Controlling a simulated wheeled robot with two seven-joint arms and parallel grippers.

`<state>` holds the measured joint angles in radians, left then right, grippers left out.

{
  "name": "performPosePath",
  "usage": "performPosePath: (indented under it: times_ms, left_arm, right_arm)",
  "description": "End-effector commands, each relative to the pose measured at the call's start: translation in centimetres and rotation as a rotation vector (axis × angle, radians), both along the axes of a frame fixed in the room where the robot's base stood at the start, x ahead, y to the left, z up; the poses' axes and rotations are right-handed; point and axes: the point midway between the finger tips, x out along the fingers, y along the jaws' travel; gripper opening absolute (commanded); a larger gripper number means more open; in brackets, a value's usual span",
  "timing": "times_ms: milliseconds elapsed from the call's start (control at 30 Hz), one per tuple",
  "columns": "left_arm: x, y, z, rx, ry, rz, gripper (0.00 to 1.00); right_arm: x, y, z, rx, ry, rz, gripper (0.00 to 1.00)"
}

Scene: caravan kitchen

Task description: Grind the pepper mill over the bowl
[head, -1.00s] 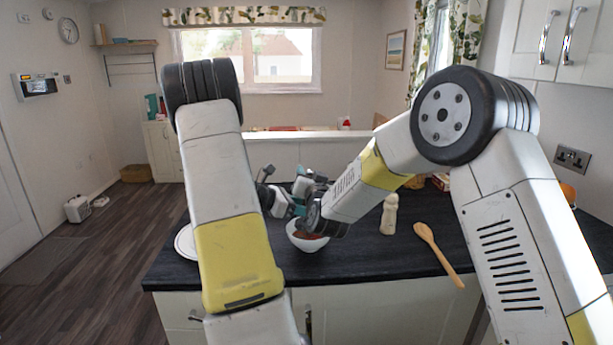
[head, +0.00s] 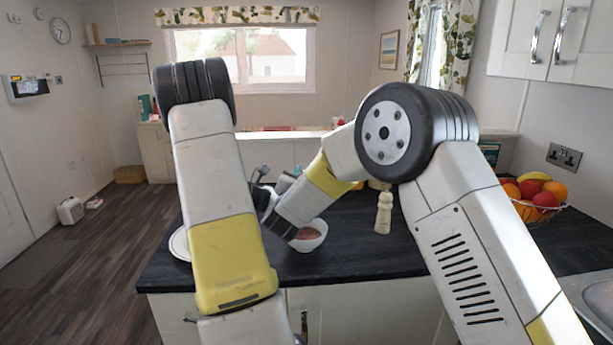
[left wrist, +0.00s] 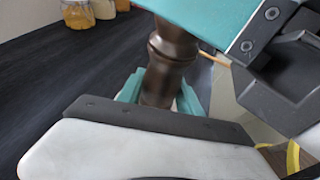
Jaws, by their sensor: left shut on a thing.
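The dark brown pepper mill (left wrist: 172,55) stands out in the left wrist view, with the teal fingers of my left gripper (left wrist: 160,92) shut around its lower part. Teal and dark grey parts of my right gripper (left wrist: 205,15) are close by its top; whether they touch or grip it is hidden. In the head view the white bowl (head: 313,242) with reddish-brown contents sits on the dark worktop (head: 350,262). My right wrist partly covers the bowl. Both grippers are mostly hidden behind my arms there, so the mill's position over the bowl cannot be told.
A pale wooden mill-shaped object (head: 384,213) stands right of the bowl. A white plate (head: 179,244) is partly hidden at the left edge. A wire basket of fruit (head: 533,195) and a sink (head: 590,300) are at the right. Jars (left wrist: 78,14) show in the left wrist view.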

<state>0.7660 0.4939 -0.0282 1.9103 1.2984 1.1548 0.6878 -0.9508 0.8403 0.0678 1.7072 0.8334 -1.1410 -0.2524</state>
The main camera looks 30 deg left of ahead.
Motion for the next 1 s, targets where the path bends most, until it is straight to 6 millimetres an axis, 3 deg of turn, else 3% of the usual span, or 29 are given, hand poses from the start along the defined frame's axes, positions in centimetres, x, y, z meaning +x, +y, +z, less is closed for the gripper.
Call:
performPosePath:
  times_ms: [133,167,267,667,767,1000]
  left_arm:
    - [0.0,-0.1,-0.1,0.001,0.001,-0.003,0.03]
    - [0.0,-0.1,-0.1,0.001,0.001,-0.003,0.03]
    - [0.0,-0.1,0.0,0.001,0.001,-0.002,0.03]
    - [0.0,0.0,0.0,0.001,-0.001,0.0,0.03]
    - [0.0,0.0,0.0,0.001,-0.001,0.001,0.03]
    - [0.0,0.0,0.0,0.001,-0.001,0.001,0.03]
  right_arm:
    - [0.0,0.0,0.2,0.002,-0.003,0.001,0.0]
    - [0.0,0.0,0.2,0.002,-0.003,0.001,0.4]
    - [0.0,0.0,0.1,0.002,-0.002,0.001,0.59]
    - [-0.5,-0.1,0.0,0.0,0.0,0.002,0.6]
    - [-1.8,-0.4,0.0,-0.001,0.0,0.003,0.6]
    - [-6.8,-1.7,0.0,-0.001,-0.001,0.006,0.6]
